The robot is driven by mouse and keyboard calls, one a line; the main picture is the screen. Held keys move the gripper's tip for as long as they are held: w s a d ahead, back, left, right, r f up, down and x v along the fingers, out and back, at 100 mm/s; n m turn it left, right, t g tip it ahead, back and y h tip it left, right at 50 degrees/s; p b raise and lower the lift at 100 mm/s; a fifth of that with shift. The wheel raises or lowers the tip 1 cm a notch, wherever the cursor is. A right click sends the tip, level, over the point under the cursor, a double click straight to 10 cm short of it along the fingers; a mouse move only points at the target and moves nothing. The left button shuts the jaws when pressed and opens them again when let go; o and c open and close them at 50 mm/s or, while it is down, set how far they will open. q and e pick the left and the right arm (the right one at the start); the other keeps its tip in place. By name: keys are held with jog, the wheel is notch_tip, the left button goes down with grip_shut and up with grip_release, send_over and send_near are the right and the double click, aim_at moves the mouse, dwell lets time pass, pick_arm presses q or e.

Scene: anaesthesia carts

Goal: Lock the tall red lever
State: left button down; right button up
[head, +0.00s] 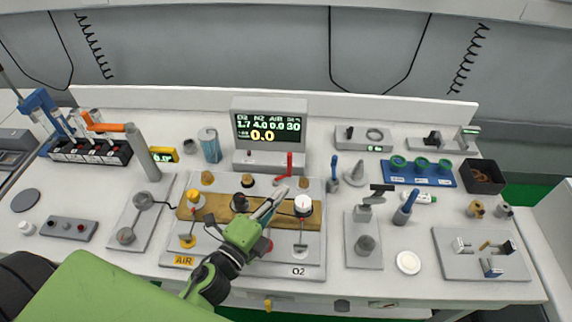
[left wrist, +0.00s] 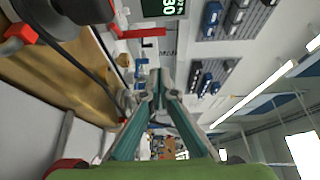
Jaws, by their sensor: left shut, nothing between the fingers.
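The tall red lever (head: 289,164) stands upright at the back edge of the grey panel (head: 316,262), just below the display box. It also shows in the left wrist view (left wrist: 146,33), lying sideways in that turned picture. My left gripper (head: 281,191) reaches in over the middle of the panel, its fingers shut and empty. Its tips are close in front of the lever and appear apart from it. The fingers also show in the left wrist view (left wrist: 158,76). My right gripper is not in view.
A wooden block (head: 283,216) crosses the panel. The display box (head: 268,134) is behind. A grey plate with a lever (head: 364,253) stands to the right.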

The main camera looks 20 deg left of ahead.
pick_arm(q)
jog(key=w, duration=0.2)
jog(key=w+p, duration=0.1)
jog(key=w, duration=0.2)
jog(key=w+a+p, duration=0.1)
jog(key=w, duration=0.1)
jog(key=shift+w, duration=0.3)
jog(key=shift+w+a, duration=0.2)
jog(key=shift+w, duration=0.05)
